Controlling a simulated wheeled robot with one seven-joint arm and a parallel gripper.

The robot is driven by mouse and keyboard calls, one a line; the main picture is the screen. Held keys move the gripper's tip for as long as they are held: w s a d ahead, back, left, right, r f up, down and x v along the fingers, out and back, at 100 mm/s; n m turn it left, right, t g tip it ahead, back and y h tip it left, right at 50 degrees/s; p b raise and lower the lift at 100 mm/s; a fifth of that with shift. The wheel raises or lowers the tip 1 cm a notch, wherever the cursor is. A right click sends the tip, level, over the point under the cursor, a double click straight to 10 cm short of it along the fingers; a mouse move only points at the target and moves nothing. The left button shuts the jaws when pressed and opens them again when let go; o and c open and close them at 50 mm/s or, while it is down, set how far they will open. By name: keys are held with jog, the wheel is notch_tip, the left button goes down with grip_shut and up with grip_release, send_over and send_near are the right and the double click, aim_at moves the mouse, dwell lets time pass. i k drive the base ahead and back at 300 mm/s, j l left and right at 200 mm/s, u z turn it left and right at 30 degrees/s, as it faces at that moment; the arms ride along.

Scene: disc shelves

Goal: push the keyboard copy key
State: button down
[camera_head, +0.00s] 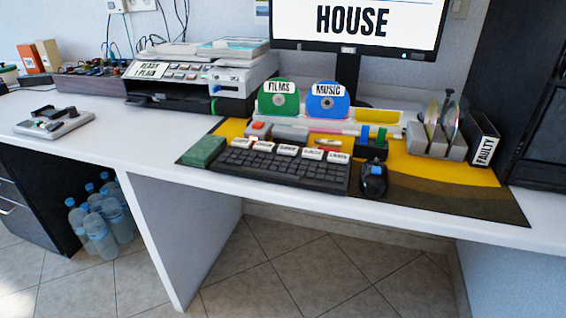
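The black keyboard (280,172) lies on a dark and yellow desk mat (460,190) near the front edge of the white desk. Several large white labelled keys (287,150) stand along its back edge. Their print is too small to read, so I cannot tell which one is the copy key. My gripper is not in view.
A black mouse (373,182) sits right of the keyboard and a green box (204,152) left of it. Behind stand a green FILMS disc (278,103), a blue MUSIC disc (327,105) and a monitor (352,54). A printer (185,90) stands further left.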

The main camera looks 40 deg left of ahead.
aim_at(238, 143)
jog(key=u, duration=1.75)
